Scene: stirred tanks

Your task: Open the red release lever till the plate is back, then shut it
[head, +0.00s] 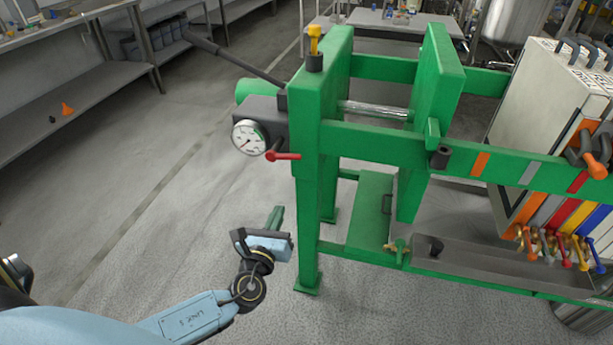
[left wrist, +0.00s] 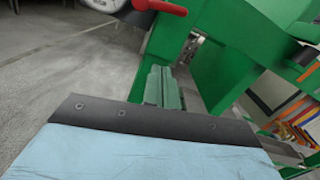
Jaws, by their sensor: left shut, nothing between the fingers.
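The red release lever (head: 283,156) sticks out to the right from the dark block under the pressure gauge, on the left end of the green press frame. It also shows at the top of the left wrist view (left wrist: 164,7). The green plate (head: 438,80) stands upright across the rails, apart from the left end plate (head: 322,90), with a bare shiny rod between them. My left gripper (head: 277,214) is below and a little left of the lever, apart from it. Its green fingers (left wrist: 164,88) are shut and empty. My right gripper is not in view.
A round gauge (head: 249,137) and a long dark handle (head: 237,62) are at the frame's left end. Pale filter plates (head: 545,110) with coloured valve handles stand at right. A shelf bench (head: 75,90) is at left. Open floor lies between bench and frame.

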